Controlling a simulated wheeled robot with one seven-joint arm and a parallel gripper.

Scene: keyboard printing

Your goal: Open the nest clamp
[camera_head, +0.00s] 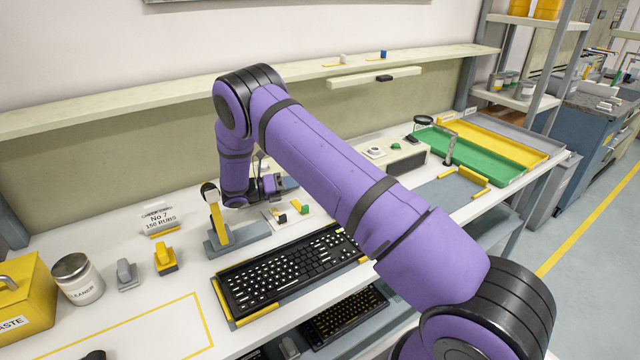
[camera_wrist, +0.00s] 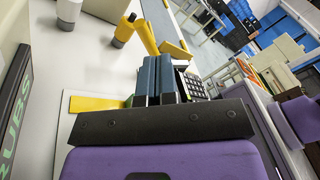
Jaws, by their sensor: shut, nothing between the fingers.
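The nest clamp shows in the head view as a grey block with a raised yellow lever (camera_head: 218,222) tipped by a dark round knob. It stands at the back left of the keyboard (camera_head: 285,268), which lies in a nest with yellow edges. My gripper (camera_head: 272,185) is just behind and right of the lever, partly covered by my own wrist. In the wrist view my gripper's blue-grey fingers (camera_wrist: 157,78) are shut with nothing between them. A yellow bar (camera_wrist: 145,38), probably the lever, shows beyond the fingers and looks apart from them. Part of the keyboard (camera_wrist: 195,88) shows right of the fingers.
A sign (camera_head: 159,218), a small yellow block (camera_head: 165,258), a grey block (camera_head: 127,274), a cleaner jar (camera_head: 77,280) and a yellow waste bin (camera_head: 28,300) stand at left. Green (camera_head: 470,152) and yellow trays lie at right. A second keyboard (camera_head: 345,314) lies lower in front.

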